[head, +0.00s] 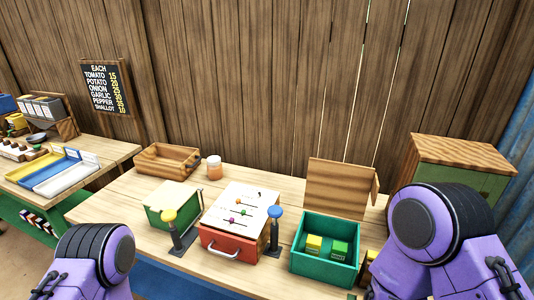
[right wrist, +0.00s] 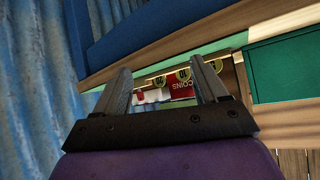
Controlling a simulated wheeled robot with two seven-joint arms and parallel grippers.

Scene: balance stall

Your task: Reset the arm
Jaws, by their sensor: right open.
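My right gripper (right wrist: 163,84) shows in the right wrist view with its two grey fingers spread apart. It is open and nothing is held between the fingers. Beyond the fingertips I see a red block marked COINS (right wrist: 181,88) with round number badges, apparently behind them rather than gripped. In the head view only purple links of my right arm show at lower right, with that gripper hidden. Only purple links of my left arm show at lower left; its gripper is outside the picture.
The wooden table holds a green box (head: 323,267) with small blocks, a white-topped red-drawer box (head: 222,246), a wooden tray (head: 152,166) and a jar (head: 214,172). A wooden-topped cabinet (head: 470,152) stands at right. A corrugated blue wall (right wrist: 30,100) shows in the wrist view.

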